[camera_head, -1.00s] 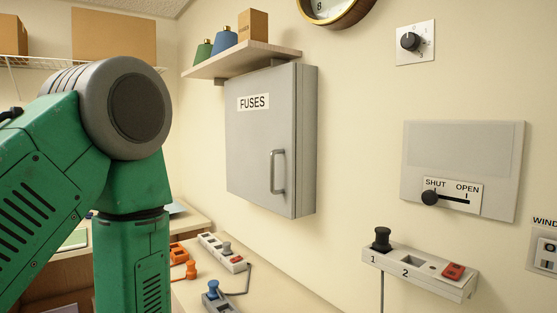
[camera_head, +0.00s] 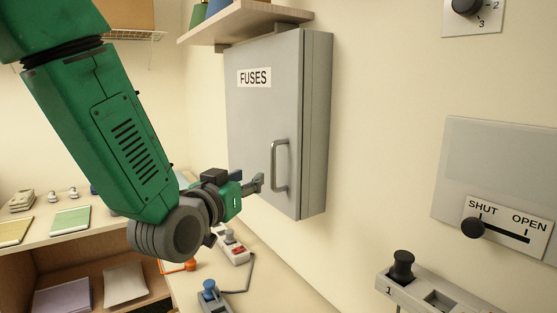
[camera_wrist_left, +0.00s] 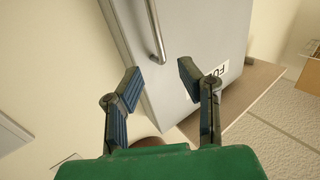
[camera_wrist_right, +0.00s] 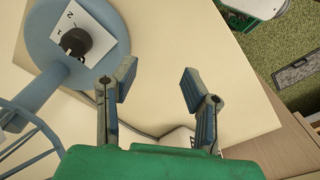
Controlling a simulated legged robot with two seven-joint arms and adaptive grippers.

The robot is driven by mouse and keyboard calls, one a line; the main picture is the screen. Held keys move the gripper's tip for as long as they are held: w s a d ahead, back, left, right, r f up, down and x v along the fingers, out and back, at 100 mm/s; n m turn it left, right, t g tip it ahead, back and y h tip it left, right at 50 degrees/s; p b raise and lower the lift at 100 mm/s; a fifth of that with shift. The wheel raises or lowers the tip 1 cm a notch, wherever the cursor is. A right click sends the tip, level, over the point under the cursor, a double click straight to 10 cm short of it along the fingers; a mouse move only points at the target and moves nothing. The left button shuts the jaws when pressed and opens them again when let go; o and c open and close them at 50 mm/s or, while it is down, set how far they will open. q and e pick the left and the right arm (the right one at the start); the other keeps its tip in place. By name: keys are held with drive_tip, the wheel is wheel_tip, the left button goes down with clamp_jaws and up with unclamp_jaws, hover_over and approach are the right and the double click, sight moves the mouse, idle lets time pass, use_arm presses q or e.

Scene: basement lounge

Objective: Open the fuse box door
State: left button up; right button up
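The grey fuse box (camera_head: 262,110) hangs on the wall with a "FUSES" label, and its door is shut. Its vertical bar handle (camera_head: 280,166) is on the right side of the door. My left gripper (camera_head: 258,184) is just left of the handle in the head view, apart from it. My right gripper (camera_wrist_right: 153,82) is open and empty in the right wrist view, over a pale surface.
A shelf (camera_head: 240,28) is right above the fuse box. A counter with a power strip (camera_head: 234,247) and a blue-knobbed device (camera_head: 210,292) lies below.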

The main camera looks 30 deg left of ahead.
sight(272, 164)
use_arm(q)
drive_tip(key=w+p, duration=0.2)
drive_tip(key=w, duration=0.9)
drive_tip(key=shift+w+a, duration=0.1)
drive_tip(key=shift+w+a+p, duration=0.15)
drive_tip(key=shift+w+p, duration=0.2)
drive_tip(key=shift+w, duration=0.4)
use_arm(e)
drive_tip(key=r, duration=0.2)
drive_tip(key=shift+s+r, duration=0.2)
drive_tip(key=shift+r, duration=0.2)
use_arm(q)
drive_tip(key=shift+c, duration=0.3)
use_arm(e)
drive_tip(key=shift+d, duration=0.1)
use_arm(q)
clamp_jaws()
